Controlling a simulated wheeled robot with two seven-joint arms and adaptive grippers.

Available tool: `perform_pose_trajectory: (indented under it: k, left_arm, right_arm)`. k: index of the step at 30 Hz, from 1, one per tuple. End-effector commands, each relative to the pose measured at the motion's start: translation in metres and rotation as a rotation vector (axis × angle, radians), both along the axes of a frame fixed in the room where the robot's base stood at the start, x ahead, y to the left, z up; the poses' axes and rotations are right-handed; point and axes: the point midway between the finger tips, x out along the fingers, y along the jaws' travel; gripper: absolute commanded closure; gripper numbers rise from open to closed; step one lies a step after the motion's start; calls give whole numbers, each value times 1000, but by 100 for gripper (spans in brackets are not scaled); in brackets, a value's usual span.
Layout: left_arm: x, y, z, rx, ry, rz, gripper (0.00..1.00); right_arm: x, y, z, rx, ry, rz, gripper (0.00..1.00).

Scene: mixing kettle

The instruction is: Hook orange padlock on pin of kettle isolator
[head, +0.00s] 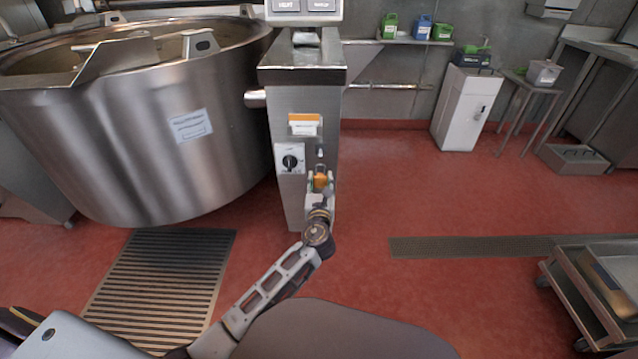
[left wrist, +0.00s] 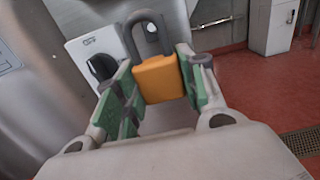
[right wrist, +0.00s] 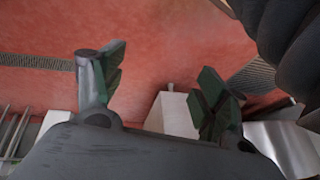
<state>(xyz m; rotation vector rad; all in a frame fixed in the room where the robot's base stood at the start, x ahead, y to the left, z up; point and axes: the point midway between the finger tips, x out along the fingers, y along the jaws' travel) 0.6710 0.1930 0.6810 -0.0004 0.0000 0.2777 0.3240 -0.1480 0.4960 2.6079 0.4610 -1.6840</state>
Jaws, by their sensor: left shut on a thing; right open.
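The orange padlock (head: 320,181) is in front of the kettle's steel column, right of and slightly below the isolator (head: 290,159), a white plate with a black rotary knob. My left gripper (head: 319,186) is shut on the padlock. In the left wrist view the padlock (left wrist: 160,79) sits between the green-padded fingers, its grey shackle pointing up and leaning slightly left. The isolator knob (left wrist: 103,68) is left of it there. I cannot make out the pin, nor whether the shackle touches anything. My right gripper (right wrist: 155,85) is open and empty in the right wrist view.
The big steel kettle (head: 190,120) stands left of the column (head: 310,100). A floor grate (head: 160,275) lies below it. A white cabinet (head: 467,108) stands at the back right, and a steel trolley (head: 575,300) at the right edge.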

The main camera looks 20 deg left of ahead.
Motion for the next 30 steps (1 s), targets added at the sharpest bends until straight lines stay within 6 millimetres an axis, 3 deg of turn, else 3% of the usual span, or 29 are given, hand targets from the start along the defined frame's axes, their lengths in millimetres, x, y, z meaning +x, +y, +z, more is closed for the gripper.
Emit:
perform_pose_trajectory:
  k: [14, 30]
  left_arm:
    - [4, 1, 0, 0, 0, 1, 84]
    - [31, 9, -1, -1, -1, 1, 84]
  right_arm:
    - [0, 1, -5, 6, -4, -2, 27]
    - [6, 10, -38, 60, -56, -21, 27]
